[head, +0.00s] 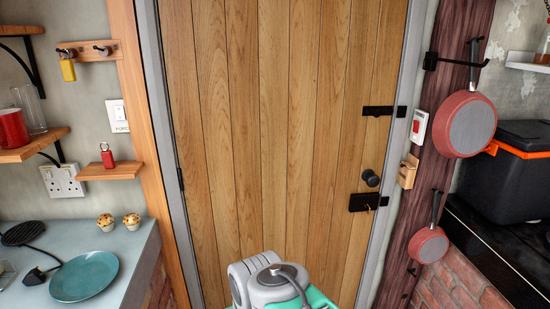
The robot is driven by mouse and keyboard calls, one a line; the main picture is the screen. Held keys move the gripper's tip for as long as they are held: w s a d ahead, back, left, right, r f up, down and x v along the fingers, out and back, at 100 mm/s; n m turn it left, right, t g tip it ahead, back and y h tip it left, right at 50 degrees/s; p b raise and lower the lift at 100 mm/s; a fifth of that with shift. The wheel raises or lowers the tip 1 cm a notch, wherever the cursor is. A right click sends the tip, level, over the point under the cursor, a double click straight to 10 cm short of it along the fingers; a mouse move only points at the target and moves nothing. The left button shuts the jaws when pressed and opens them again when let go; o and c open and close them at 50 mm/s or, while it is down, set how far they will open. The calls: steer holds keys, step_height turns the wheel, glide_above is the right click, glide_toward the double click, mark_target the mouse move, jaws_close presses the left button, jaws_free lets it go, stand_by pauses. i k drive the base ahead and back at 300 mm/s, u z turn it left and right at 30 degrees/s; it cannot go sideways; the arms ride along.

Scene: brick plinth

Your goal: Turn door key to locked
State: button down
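The wooden door (265,120) stands closed in its grey frame in the head view. A black lock plate (358,202) sits low on its right side, below a round black knob (371,178). A small brass-coloured key (384,202) shows at the plate's right part; it is too small to tell how it is turned. A black bolt (384,111) is higher up at the door's right edge. Part of my arm, grey and teal, shows at the bottom middle, in front of the door and left of the lock. My gripper is not in view.
On the left, a counter (130,262) holds a teal plate (85,276) and two muffins (118,222). A red padlock (107,156) sits on a small shelf (112,171). On the right, red pans (465,124) hang on a post beside a black box (508,165).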

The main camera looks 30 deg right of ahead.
mark_target(367, 210)
steer(key=z, duration=2.45)
steer(key=i, duration=0.55)
steer(key=u, duration=2.3)
